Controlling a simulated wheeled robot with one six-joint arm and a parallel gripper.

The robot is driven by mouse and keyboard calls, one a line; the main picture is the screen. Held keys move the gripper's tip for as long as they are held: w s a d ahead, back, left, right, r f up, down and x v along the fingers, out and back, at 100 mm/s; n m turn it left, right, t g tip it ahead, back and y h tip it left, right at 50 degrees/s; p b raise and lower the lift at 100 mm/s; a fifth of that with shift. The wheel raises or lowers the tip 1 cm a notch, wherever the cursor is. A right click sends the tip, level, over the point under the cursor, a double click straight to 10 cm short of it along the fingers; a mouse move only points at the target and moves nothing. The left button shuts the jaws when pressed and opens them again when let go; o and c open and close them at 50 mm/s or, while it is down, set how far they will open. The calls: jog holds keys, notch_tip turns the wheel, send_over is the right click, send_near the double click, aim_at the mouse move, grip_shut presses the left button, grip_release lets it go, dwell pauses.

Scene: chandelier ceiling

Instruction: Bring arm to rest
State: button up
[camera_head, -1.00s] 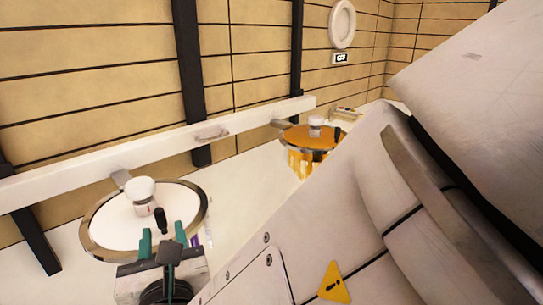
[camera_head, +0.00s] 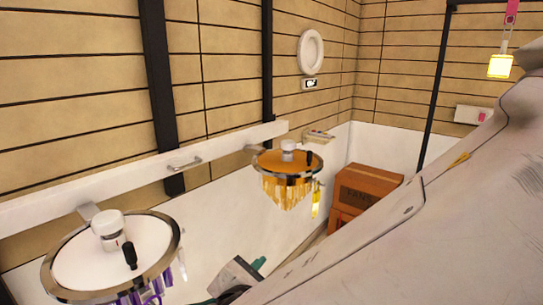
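My gripper (camera_head: 246,275) shows at the bottom centre, low in front of the white wall. A teal fingertip sticks out of its grey body. The rest of the gripper is cut off or hidden, so I cannot tell whether it is open or shut. I see nothing held in it. My large white arm link covers the lower right of the view.
A white-topped chandelier (camera_head: 75,262) with purple pendants hangs left of my gripper. An amber chandelier (camera_head: 286,163) hangs beyond it. Both are on a white rail (camera_head: 145,162). Cardboard boxes (camera_head: 366,187) stand behind; a yellow lamp (camera_head: 500,66) hangs upper right.

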jog(key=s+d+r+m+g+y, duration=0.1)
jog(key=s+d+m+g, duration=0.2)
jog(key=d+m, duration=0.6)
jog(key=s+d+r+m+g+y, duration=0.1)
jog(key=s+d+m+g, duration=0.3)
jog(key=d+m, duration=0.4)
jog(key=s+d+r+m+g+y, duration=0.1)
jog(key=s+d+m+g, duration=0.2)
jog(key=d+m, duration=0.6)
jog(key=shift+s+d+r+m+g+y, duration=0.2)
jog(key=shift+d+r+m+g+y, duration=0.15)
jog(key=shift+d+g, duration=0.25)
jog(key=shift+a, duration=0.15)
